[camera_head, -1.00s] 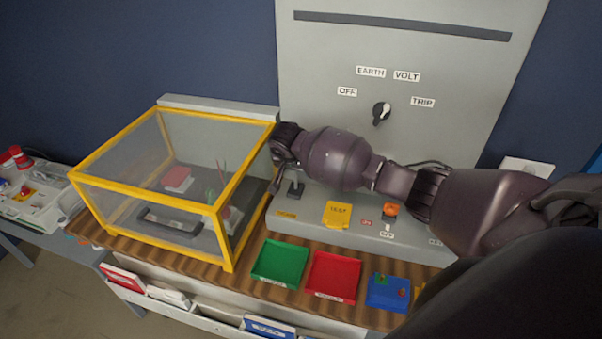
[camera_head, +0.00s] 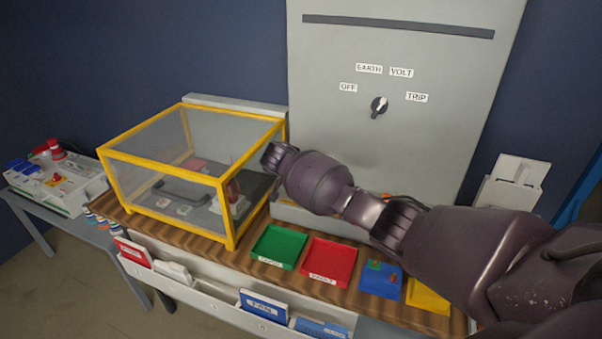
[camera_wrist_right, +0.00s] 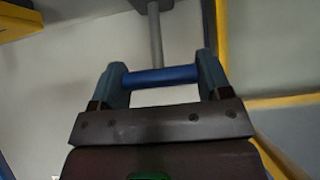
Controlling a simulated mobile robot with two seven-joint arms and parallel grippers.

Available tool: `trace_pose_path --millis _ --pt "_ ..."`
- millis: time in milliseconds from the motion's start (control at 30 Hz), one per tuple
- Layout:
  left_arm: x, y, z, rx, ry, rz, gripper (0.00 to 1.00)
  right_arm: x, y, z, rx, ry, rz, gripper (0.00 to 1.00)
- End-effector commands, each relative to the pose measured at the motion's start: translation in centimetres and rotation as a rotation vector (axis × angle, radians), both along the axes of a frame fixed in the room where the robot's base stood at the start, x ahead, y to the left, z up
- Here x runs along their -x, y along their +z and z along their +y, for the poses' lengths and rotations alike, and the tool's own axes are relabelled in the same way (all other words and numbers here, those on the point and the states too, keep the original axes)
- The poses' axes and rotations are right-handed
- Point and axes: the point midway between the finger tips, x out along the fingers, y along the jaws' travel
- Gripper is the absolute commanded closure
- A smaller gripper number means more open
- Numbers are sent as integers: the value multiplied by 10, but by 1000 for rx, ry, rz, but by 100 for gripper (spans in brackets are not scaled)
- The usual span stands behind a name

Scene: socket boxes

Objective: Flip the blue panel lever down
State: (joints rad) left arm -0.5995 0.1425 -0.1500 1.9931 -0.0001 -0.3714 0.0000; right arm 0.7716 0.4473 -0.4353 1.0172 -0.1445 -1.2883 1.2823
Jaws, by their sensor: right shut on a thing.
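The blue lever handle (camera_wrist_right: 150,78) shows in the right wrist view as a short blue crossbar. A grey stem (camera_wrist_right: 156,40) runs from it towards a grey plate at the top. My right gripper (camera_wrist_right: 163,72) is shut on the blue bar, with one finger at each end. In the head view my right arm reaches left across the grey console, and its wrist is beside the yellow-framed box. The lever and my right fingertips are hidden there. My left gripper is in neither view.
The yellow-framed clear box (camera_head: 228,208) stands close left of my right wrist. Green (camera_head: 279,246), red (camera_head: 329,262) and blue (camera_head: 381,281) trays lie in front of the console. A tall grey panel (camera_head: 440,60) with a dial (camera_head: 379,106) rises behind.

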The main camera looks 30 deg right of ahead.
Motion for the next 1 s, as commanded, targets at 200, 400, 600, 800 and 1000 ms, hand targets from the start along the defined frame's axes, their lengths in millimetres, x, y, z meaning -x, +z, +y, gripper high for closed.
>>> trace_pose_path --millis 200,400,600,800,1000 --pt "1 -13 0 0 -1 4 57 3 -10 9 102 0 -85 71" --pt "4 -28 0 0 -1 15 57 9 -17 15 199 -1 -167 71" --pt "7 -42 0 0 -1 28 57 12 -19 18 264 -2 -223 71" --pt "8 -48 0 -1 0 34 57 14 -19 20 295 -2 -252 71" --pt "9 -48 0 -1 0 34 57 14 -19 20 304 -2 -259 71"
